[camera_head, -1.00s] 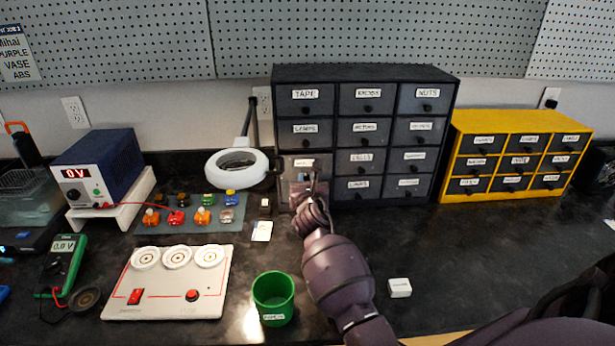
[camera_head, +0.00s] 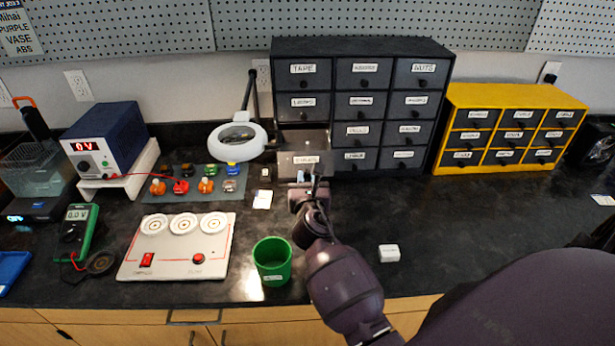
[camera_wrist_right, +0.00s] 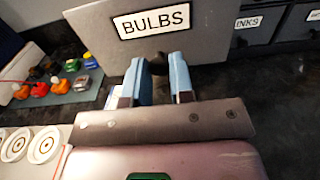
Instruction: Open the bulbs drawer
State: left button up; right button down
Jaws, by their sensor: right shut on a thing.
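The grey bulbs drawer (camera_head: 288,164) is in the left column of the dark drawer cabinet (camera_head: 430,45). It stands out from the cabinet face, with its open top showing behind its front panel. In the right wrist view its front (camera_wrist_right: 215,55) carries a clear BULBS label (camera_wrist_right: 153,21). My right gripper (camera_head: 312,182) is at the front of this drawer. In the right wrist view its blue fingers (camera_wrist_right: 160,75) are shut on the dark drawer knob (camera_wrist_right: 159,58), which they partly hide. My left gripper is not in view.
A green cup (camera_head: 272,262) stands left of my right arm, and a small white box (camera_head: 389,253) right of it. A white board with dials (camera_head: 180,250) and a magnifier lamp (camera_head: 238,142) are to the left. A yellow drawer unit (camera_head: 510,95) stands right.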

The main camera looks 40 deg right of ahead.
jog(key=c, duration=1.1)
grip_release()
jog(key=shift+c, duration=0.2)
jog(key=shift+o, duration=0.7)
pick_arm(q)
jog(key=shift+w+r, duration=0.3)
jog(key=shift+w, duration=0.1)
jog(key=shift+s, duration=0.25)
pick_arm(e)
jog(key=v, duration=1)
jog(key=shift+s, duration=0.35)
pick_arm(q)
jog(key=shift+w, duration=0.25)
pick_arm(e)
jog(key=shift+a, duration=0.15)
